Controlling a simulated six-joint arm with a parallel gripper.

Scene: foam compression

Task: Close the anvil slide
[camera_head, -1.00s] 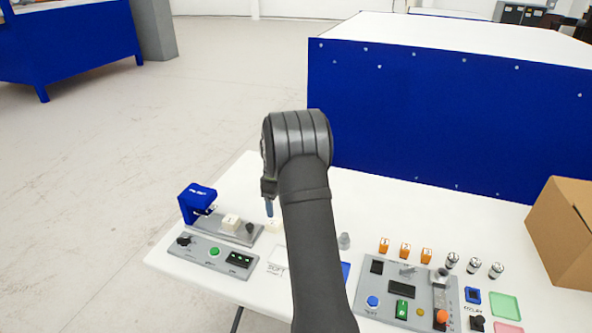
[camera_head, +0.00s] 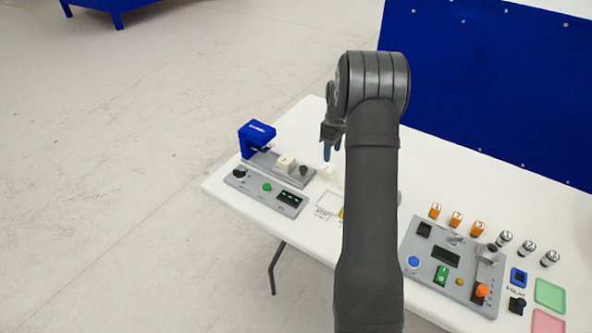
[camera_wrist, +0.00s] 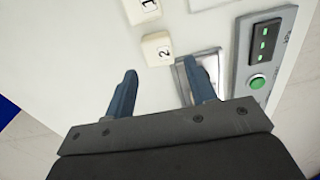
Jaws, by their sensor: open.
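The blue press (camera_head: 257,134) stands at the table's left end in the head view. Its grey slide base (camera_head: 262,161) runs out to the right, with a dark knob (camera_head: 304,171) at the end. A white block (camera_head: 285,163) sits on this base, outside the press head. My gripper (camera_head: 331,150) is open, pointing down, right of the knob and above another white block (camera_head: 326,173). In the wrist view, a block marked 2 (camera_wrist: 157,48) lies ahead of the empty gap between my fingertips (camera_wrist: 164,80).
A control panel (camera_head: 265,190) with a green button lies in front of the press. A silver-rimmed tray (camera_wrist: 211,60) is by one finger. A second panel (camera_head: 418,244), orange blocks (camera_head: 456,219) and small cylinders (camera_head: 527,248) lie to the right. My arm hides the table's middle.

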